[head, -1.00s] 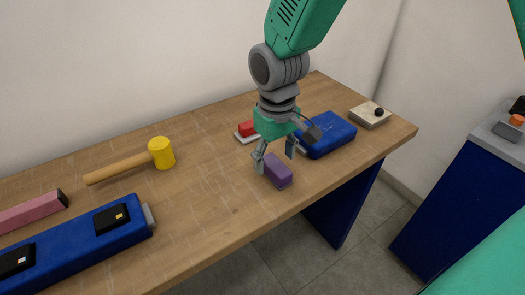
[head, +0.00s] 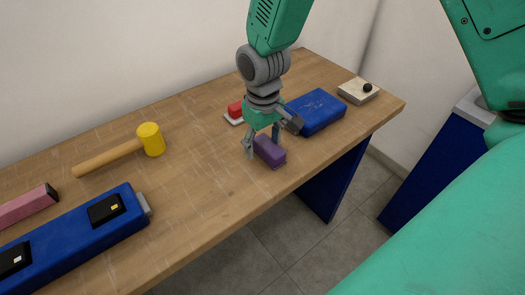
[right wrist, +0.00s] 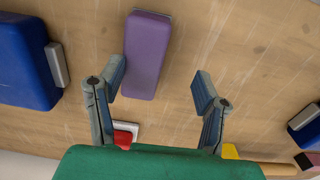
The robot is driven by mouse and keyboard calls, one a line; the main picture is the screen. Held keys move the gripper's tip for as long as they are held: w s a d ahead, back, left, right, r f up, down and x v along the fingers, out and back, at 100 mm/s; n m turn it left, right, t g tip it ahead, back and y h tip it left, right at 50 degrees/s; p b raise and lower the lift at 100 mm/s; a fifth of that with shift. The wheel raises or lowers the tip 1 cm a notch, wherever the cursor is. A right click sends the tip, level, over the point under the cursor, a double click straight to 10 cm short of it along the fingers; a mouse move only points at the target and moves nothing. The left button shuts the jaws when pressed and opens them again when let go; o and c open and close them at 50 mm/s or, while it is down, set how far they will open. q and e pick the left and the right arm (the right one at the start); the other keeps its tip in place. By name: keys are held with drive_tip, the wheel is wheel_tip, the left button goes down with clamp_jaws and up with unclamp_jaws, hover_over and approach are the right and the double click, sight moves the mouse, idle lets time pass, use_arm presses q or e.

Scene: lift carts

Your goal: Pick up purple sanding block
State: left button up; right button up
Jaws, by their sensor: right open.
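The purple sanding block (head: 270,153) lies on the wooden table near its front edge. It also shows in the right wrist view (right wrist: 147,55), at top centre. My right gripper (head: 262,143) is open and low over the block, with a finger toward each side. In the right wrist view my right gripper (right wrist: 160,87) has the block between its spread fingers, much closer to the left finger. A clear gap shows on the right finger's side. I cannot tell whether the left finger touches the block. My left gripper is not in view.
A blue case (head: 316,112) lies close behind the block, right of my gripper. A small red object (head: 235,109) sits behind the gripper. A yellow-headed mallet (head: 150,139) and a long blue box (head: 75,236) are at left. Bare wooden table (head: 205,180) lies between mallet and block.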

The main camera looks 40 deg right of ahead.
sight(272, 144)
drive_tip(key=d+f, duration=0.1)
drive_tip(key=f, duration=0.1)
drive_tip(key=d+f, duration=0.2)
drive_tip(key=shift+d, duration=0.15)
drive_tip(key=shift+a+r, duration=0.1)
drive_tip(key=shift+a, duration=0.35)
drive_tip(key=c, duration=0.7)
drive_tip(key=shift+a+r, duration=0.15)
drive_tip(key=shift+a, duration=0.6)
drive_tip(key=shift+c, duration=0.5)
drive_tip(key=shift+a, duration=0.15)
drive_tip(key=shift+c, duration=0.2)
drive_tip(key=shift+d, duration=0.85)
drive_tip(key=shift+d+r, duration=0.15)
drive_tip(key=shift+r, duration=0.05)
drive_tip(key=r, duration=0.3)
drive_tip(key=a+r, duration=0.1)
drive_tip(key=r, duration=0.5)
drive_tip(key=shift+a+r+p, duration=0.15)
drive_tip(key=shift+r+p, duration=0.1)
drive_tip(key=shift+p, duration=0.05)
drive_tip(key=c, duration=0.4)
drive_tip(key=shift+w+d, duration=0.15)
drive_tip(key=shift+d, duration=0.25)
drive_tip(key=o, duration=0.6)
drive_tip(key=shift+d, duration=0.1)
drive_tip(key=c, duration=0.4)
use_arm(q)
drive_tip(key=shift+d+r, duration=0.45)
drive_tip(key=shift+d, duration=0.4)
